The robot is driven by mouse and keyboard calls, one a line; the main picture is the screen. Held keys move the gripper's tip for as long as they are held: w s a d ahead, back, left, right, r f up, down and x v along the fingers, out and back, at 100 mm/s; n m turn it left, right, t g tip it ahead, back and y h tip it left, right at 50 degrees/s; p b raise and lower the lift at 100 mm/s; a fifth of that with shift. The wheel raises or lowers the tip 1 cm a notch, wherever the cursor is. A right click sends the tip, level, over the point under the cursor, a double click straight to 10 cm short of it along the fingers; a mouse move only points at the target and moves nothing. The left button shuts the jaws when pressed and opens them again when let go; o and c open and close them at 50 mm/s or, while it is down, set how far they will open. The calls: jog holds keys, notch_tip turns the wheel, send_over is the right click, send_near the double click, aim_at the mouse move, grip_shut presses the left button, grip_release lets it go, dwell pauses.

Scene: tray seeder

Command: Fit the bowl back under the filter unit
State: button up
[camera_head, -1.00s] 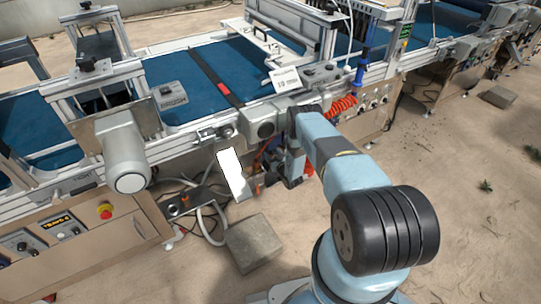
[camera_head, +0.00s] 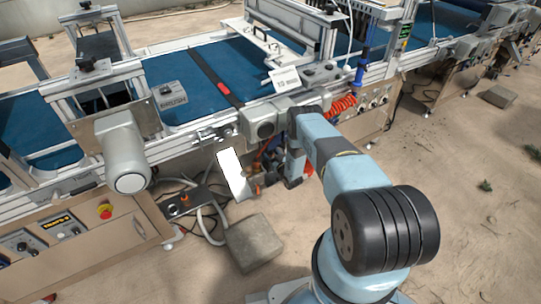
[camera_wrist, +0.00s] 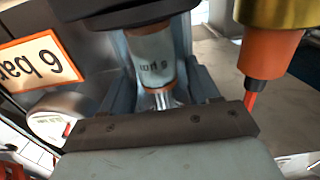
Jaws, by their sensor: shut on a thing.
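In the wrist view, my gripper (camera_wrist: 162,98) is shut on the bowl (camera_wrist: 152,68), a pale translucent cylinder marked in µm, with an orange-brown ring and a clear stem at its lower end. The grey-blue fingers flank it. The dark grey filter unit (camera_wrist: 128,8) is at the top of the wrist view, directly at the bowl's upper end. I cannot tell whether the bowl is seated in it or just touching. In the head view, the bowl and the fingertips are too small and shaded under the machine's edge to make out.
An orange-bordered "6 bar" label (camera_wrist: 38,62) and a round gauge (camera_wrist: 60,115) are on the left. A brass and orange part (camera_wrist: 270,48) with a red rod is close on the right. A white panel (camera_head: 231,174), hoses and a concrete block (camera_head: 254,243) are below the machine.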

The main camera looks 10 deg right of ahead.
jog(key=shift+f, duration=0.3)
dwell(0.5)
jog(key=o, duration=1.2)
jog(key=shift+c, duration=0.2)
jog(key=shift+s, duration=0.1)
jog(key=v, duration=1.3)
jog(key=shift+s, duration=0.25)
jog(key=shift+s+d+f, duration=0.1)
